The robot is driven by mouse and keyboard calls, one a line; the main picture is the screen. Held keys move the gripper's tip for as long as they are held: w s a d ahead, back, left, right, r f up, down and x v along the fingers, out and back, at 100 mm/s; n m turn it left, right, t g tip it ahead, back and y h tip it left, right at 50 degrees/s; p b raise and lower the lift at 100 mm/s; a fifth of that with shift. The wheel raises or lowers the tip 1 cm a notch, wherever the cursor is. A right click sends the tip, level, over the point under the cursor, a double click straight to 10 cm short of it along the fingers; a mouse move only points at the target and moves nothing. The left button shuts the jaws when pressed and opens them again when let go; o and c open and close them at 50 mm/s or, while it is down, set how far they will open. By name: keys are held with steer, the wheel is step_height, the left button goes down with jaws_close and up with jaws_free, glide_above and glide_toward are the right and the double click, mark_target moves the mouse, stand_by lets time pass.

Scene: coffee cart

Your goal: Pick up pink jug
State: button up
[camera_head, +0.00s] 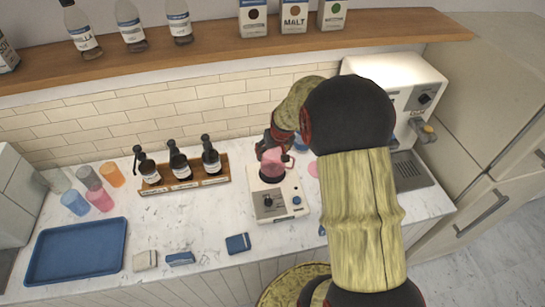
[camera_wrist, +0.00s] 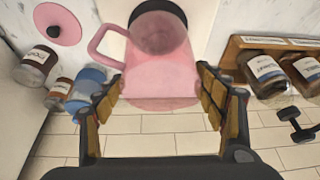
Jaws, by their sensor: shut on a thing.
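The pink jug (camera_head: 273,160) is at the white blender base or scale-like machine (camera_head: 262,204) in the middle of the counter in the head view. In the wrist view the pink, see-through jug (camera_wrist: 155,85) has a handle on its left and lies between the two fingers. My gripper (camera_wrist: 160,100) is shut on the jug, with the fingers at its left and right sides. In the head view my gripper (camera_head: 278,148) is partly hidden behind my arm. I cannot tell whether the jug touches the machine's black round top.
A wooden rack (camera_head: 185,182) with dark bottles stands left of the machine. A blue tray (camera_head: 75,252) and coloured cups (camera_head: 102,199) are further left. A coffee machine (camera_head: 400,85) stands right. A wooden shelf (camera_head: 220,45) with bottles and cartons hangs above. A pink round lid (camera_wrist: 58,24) lies nearby.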

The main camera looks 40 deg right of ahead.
steer(key=s+r, duration=0.9)
steer(key=s, duration=0.4)
steer(key=shift+s+d+r+b, duration=0.15)
steer(key=shift+s+r+b, duration=0.1)
steer(key=shift+s+b, duration=0.1)
